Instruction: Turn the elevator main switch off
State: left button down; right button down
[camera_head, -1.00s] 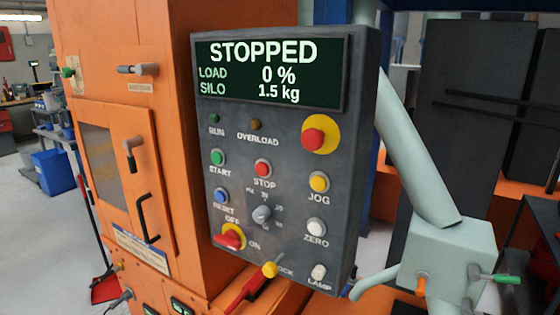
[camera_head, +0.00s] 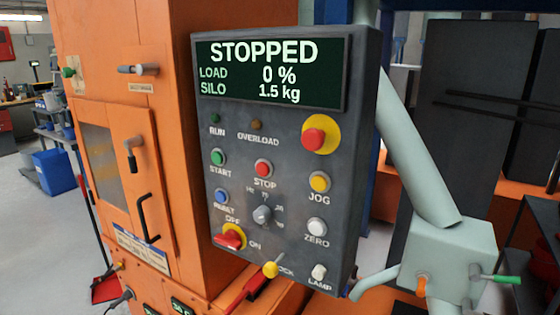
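The main switch (camera_head: 230,237) is a red handle on a yellow disc at the lower left of the dark control panel (camera_head: 292,160). Labels OFF and ON stand above it and to its lower right. The handle looks slanted, its end toward the left; I cannot tell for certain which label it is set to. The panel's display (camera_head: 270,75) reads STOPPED, load 0 %, silo 1.5 kg. Neither of my grippers shows in the head view.
Near the switch are a reset button (camera_head: 221,196), a grey dial (camera_head: 262,215) and a yellow-knobbed lever (camera_head: 270,269). A red emergency button (camera_head: 314,138) is at upper right. An orange cabinet (camera_head: 180,100) stands left; a pale pipe and box (camera_head: 445,255) stand right.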

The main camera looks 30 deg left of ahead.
aim_at(232, 240)
jog(key=j+z, duration=0.1)
jog(key=j, duration=1.3)
jog(key=k+j+z, duration=0.1)
jog(key=j, duration=1.3)
